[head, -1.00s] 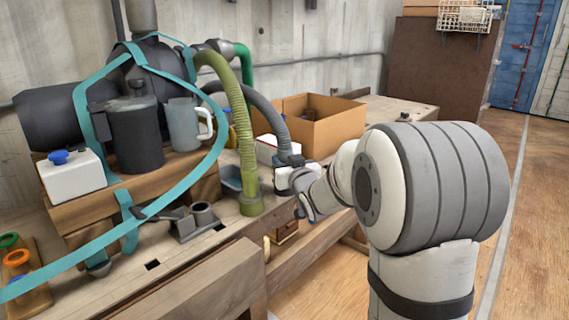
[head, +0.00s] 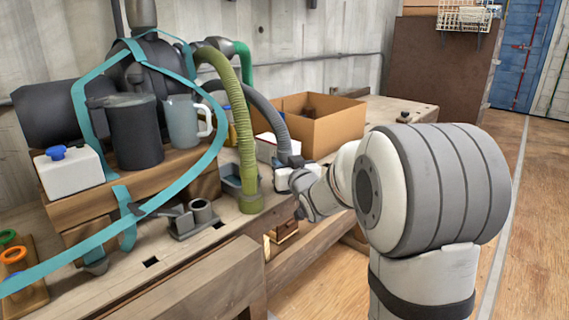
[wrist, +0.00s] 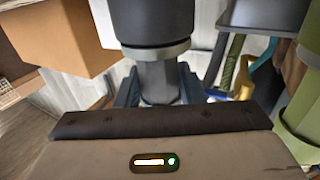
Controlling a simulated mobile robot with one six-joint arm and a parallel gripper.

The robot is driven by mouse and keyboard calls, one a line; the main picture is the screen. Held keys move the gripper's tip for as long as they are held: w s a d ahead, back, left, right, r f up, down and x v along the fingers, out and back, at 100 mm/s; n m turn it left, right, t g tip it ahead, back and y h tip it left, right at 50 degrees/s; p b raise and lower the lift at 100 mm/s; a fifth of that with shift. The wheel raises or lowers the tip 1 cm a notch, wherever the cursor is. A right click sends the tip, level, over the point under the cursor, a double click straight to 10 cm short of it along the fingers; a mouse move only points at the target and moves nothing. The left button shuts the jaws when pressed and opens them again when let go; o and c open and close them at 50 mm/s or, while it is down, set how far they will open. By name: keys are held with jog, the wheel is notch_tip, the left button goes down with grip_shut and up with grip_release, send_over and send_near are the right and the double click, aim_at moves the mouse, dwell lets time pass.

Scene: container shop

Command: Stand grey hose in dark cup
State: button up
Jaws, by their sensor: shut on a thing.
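The grey hose (head: 262,106) arches from the machine at the back and comes down to my gripper (head: 290,180) at the bench's front edge. In the wrist view the hose's dark lower end (wrist: 150,22) has a grey collar and a narrower grey end piece. My gripper (wrist: 158,92) is shut on that end piece, one finger on each side. A dark cup-shaped vessel with a handle (head: 136,132) stands on the raised wooden block at left, apart from the hose. The hose's lower tip is partly hidden by my gripper.
A green hose (head: 243,130) stands just left of my gripper. A cardboard box (head: 325,130) and a white box (head: 266,147) are behind it. A grey jug (head: 183,125), teal strap (head: 212,150) and grey bracket with a round socket (head: 202,211) lie to the left.

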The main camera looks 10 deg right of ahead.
jog(key=o, duration=1.2)
jog(key=shift+f, duration=0.1)
jog(key=shift+s+d+p, duration=0.2)
jog(key=shift+s, duration=1.1)
jog(key=shift+s+d+p, duration=0.2)
jog(key=shift+s+p, duration=0.05)
jog(key=shift+s, duration=1)
jog(key=shift+s+d+p, duration=0.2)
jog(key=shift+s, duration=1.1)
